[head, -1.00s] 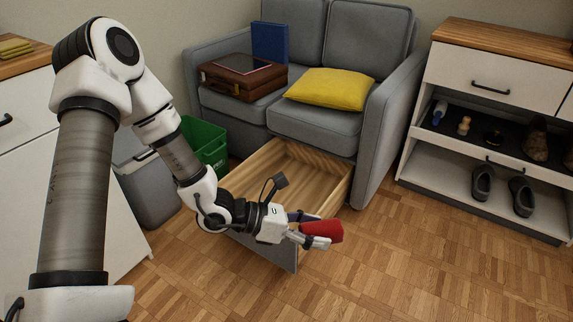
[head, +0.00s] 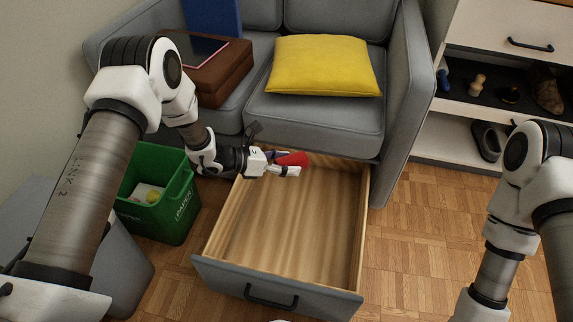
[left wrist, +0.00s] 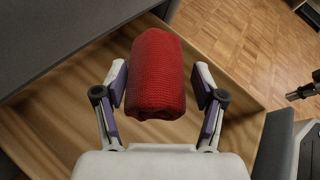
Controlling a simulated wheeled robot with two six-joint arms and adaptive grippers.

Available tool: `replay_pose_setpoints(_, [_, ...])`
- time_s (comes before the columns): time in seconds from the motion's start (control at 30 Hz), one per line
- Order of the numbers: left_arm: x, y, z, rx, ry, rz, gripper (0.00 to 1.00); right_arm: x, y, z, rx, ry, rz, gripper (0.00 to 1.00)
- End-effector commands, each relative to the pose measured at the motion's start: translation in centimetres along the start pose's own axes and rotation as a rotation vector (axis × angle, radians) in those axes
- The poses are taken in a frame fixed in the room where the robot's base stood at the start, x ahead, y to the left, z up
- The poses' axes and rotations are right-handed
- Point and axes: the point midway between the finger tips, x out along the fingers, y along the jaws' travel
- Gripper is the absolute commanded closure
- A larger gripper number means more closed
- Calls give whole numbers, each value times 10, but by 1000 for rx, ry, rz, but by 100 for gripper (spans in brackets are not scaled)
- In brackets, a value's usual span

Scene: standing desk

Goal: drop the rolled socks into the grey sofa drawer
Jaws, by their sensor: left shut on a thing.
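The rolled socks are a red knitted bundle (left wrist: 158,75) in the left wrist view, between the two finger pads of my left gripper (left wrist: 162,92). In the head view the socks (head: 293,159) show at the tip of my left gripper (head: 283,166), above the back left part of the open drawer. The drawer (head: 275,278) has a grey front with a dark handle and a bare wooden inside. It is pulled out from under the grey sofa (head: 320,120) and looks empty. My right arm shows at the right edge, but its gripper is out of view.
A green paper bin (head: 160,210) with some items inside stands left of the drawer. A yellow cushion (head: 325,65) and a brown briefcase (head: 215,75) lie on the sofa. A shoe shelf (head: 455,150) stands at the right. Wooden floor (head: 415,240) is clear right of the drawer.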

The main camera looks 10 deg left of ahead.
Motion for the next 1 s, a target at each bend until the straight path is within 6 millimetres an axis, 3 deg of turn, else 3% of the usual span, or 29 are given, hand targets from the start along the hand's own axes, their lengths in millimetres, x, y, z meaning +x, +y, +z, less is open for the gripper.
replay_pose_setpoints(0.17, [12,3,-11,4,3,-9,62,9,0,0,0,1,0,100])
replay_pose_setpoints(0.5, [28,15,-52,6,2,-8,62,43,1,-2,5,4,1,100])
replay_pose_setpoints(0.83, [29,15,-54,6,2,-7,62,44,1,-2,6,6,1,100])
replay_pose_setpoints(0.87, [29,15,-54,6,2,-7,20,44,1,-2,6,6,1,100])
replay_pose_setpoints(0.9, [29,15,-54,6,2,-7,6,44,1,-2,6,5,1,100])
replay_pose_setpoints(0.93, [29,15,-54,6,2,-7,1,44,1,-2,6,5,1,100])
replay_pose_setpoints(1.0, [29,15,-54,6,2,-7,1,44,1,-2,6,5,1,100])
